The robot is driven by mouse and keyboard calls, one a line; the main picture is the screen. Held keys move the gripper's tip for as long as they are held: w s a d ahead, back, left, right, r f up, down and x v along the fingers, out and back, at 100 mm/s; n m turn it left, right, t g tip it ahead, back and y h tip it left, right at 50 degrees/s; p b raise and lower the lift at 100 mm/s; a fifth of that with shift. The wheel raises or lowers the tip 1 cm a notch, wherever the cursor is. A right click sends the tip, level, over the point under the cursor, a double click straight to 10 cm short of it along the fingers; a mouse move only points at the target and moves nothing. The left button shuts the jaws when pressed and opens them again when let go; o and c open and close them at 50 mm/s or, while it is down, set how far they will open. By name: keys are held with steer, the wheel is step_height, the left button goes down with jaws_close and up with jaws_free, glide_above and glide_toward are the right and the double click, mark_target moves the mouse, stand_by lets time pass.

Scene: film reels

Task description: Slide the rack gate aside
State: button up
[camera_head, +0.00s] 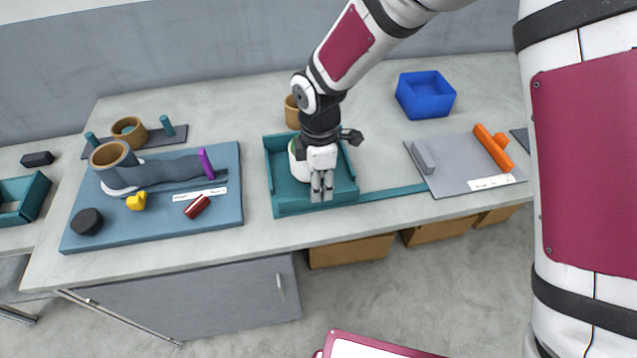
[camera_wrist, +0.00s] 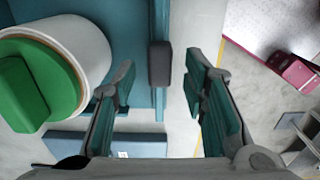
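The teal rack (camera_head: 284,206) is an open tray at the middle of the counter. A white cylinder (camera_head: 299,168) with a green top (camera_wrist: 28,90) stands in it. In the wrist view a dark grey block (camera_wrist: 160,67), like a handle, sits at the rack's front edge; the head view hides it. I cannot tell the gate apart from the front wall. My gripper (camera_head: 321,187) points down over that edge. In the wrist view its fingers (camera_wrist: 163,95) are apart, one either side of the block's line, with no visible contact. The gripper is empty.
A flat teal strip (camera_head: 392,193) runs right from the rack to a grey board (camera_head: 455,180) with a grey block (camera_head: 423,157) and orange bar (camera_head: 493,147). A blue board (camera_head: 85,232) with small objects lies left. A blue bin (camera_head: 425,95) stands behind right.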

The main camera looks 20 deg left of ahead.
steer(key=shift+f, duration=0.6)
jaws_close()
steer(key=w+d, duration=0.3)
steer(key=d, duration=0.2)
steer(key=w+d+b, duration=0.1)
steer(key=w+d, duration=0.1)
steer(key=d, duration=0.4)
steer(key=w+d, duration=0.3)
steer(key=d, duration=0.2)
steer(key=shift+w+d+b, duration=0.25)
steer(key=shift+w+b, duration=0.05)
jaws_free()
step_height(320, 180, up, 12)
